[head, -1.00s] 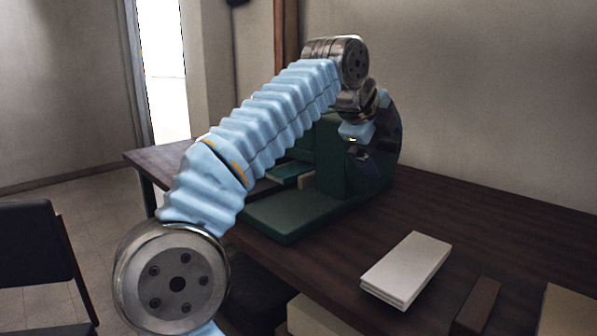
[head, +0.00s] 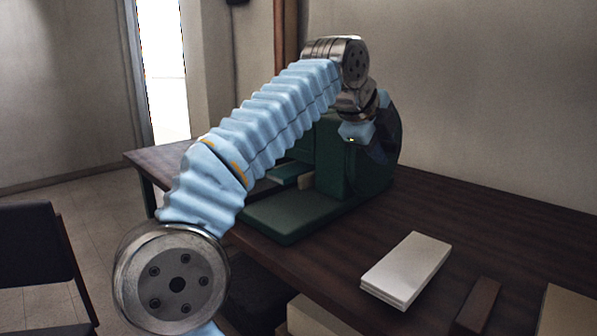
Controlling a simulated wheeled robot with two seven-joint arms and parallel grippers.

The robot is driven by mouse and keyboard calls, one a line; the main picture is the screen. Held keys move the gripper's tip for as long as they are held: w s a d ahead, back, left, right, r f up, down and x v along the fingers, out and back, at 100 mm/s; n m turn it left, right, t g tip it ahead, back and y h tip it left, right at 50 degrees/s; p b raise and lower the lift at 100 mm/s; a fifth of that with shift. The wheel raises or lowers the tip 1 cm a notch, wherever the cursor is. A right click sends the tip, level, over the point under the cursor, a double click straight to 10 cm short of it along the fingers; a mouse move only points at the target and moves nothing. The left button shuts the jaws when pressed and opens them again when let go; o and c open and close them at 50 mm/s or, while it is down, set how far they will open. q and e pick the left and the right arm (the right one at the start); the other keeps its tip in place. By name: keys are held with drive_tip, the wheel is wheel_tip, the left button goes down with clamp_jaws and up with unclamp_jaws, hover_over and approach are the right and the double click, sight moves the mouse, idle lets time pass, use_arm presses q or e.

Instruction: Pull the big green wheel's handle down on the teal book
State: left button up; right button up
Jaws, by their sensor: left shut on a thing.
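A dark green press (head: 285,214) stands on the brown table, with its big green wheel (head: 391,165) on its right side. A teal book (head: 290,171) lies in the press, partly hidden behind my left arm. My left gripper (head: 376,154) is at the face of the wheel and shut on its handle. The handle itself is hidden by the gripper and wrist. My right gripper is not in view.
A white stack of paper or booklets (head: 406,268) lies on the table (head: 480,220) right of the press. A dark brown block (head: 478,305) lies near the front edge. A dark chair (head: 35,250) stands at the left. The table's right rear is clear.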

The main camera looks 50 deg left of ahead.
use_arm(q)
drive_tip(key=shift+s+f+b, duration=0.25)
drive_tip(key=shift+f+b, duration=0.3)
drive_tip(key=shift+f, duration=0.1)
drive_tip(key=shift+s+f+b, duration=0.15)
drive_tip(key=shift+f+b, duration=0.3)
drive_tip(key=shift+f, duration=0.3)
drive_tip(key=shift+f+b, duration=0.5)
drive_tip(key=shift+f, duration=0.1)
